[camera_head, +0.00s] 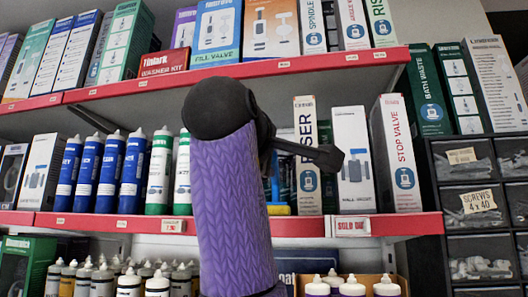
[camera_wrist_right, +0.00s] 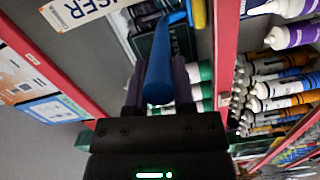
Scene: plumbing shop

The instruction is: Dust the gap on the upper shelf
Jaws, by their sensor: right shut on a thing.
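My right gripper (camera_wrist_right: 158,72) is shut on a blue handle (camera_wrist_right: 158,84), seen between its two fingers in the wrist view. A thinner blue part (camera_wrist_right: 178,18) bends away from it beside a yellow piece (camera_wrist_right: 198,14); I cannot tell if the yellow belongs to it. In the head view my purple right arm rises in front of the shelves. The gripper faces the lower visible shelf (camera_head: 100,222), and its fingertips are hidden there. Blue and yellow (camera_head: 280,210) shows at that shelf's edge, right of my arm. The upper visible shelf (camera_head: 110,90) holds boxes. My left gripper is out of view.
Right of my arm stand a tall white box (camera_head: 308,180), a faucet box (camera_head: 352,175) and a stop valve box (camera_head: 398,165). Blue tubes (camera_head: 110,172) and green-white tubes (camera_head: 160,175) stand to the left. Bottles fill the level below. Drawers (camera_head: 470,205) stand at right.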

